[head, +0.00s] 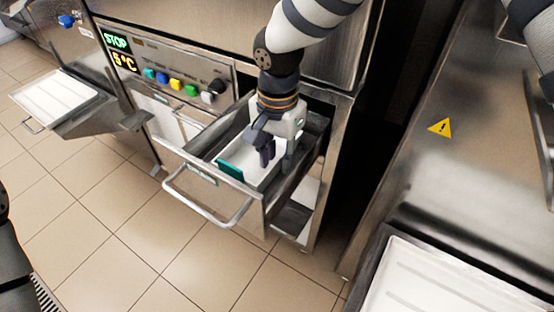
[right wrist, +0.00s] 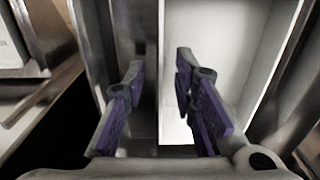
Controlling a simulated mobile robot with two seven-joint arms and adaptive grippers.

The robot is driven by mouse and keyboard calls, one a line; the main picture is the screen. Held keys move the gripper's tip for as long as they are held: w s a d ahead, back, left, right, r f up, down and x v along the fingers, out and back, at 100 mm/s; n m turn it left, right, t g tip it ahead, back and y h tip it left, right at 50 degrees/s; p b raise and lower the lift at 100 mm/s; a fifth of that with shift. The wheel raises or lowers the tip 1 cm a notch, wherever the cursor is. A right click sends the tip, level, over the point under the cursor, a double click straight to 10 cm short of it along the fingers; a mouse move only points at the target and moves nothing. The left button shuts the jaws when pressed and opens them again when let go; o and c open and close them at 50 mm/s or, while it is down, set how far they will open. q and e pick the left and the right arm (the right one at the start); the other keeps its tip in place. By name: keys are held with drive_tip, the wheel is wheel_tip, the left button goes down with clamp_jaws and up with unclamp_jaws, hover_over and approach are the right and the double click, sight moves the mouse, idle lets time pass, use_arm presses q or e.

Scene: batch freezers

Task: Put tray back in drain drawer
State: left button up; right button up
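The drain drawer (head: 225,190) stands pulled out from the freezer front, its bar handle (head: 205,213) facing the floor area. A white tray (head: 237,153) with a teal end piece (head: 230,171) lies inside the drawer. My right gripper (head: 276,160) points down into the drawer at the tray's right side. The right wrist view shows its fingers (right wrist: 163,95) apart, with an edge of the tray (right wrist: 225,55) running between them. I cannot tell whether either finger touches it. My left gripper is out of view.
A control panel (head: 175,82) with coloured knobs sits above the drawer. Another white tray (head: 55,96) rests on a shelf at the left. A further white tray (head: 430,285) is at the lower right, by a steel machine with a warning sign (head: 440,127). Tiled floor (head: 110,225) in front is clear.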

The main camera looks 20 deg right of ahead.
wheel_tip(320, 180, up, 10)
drive_tip(key=shift+r+p, duration=0.2)
drive_tip(key=shift+p, duration=0.25)
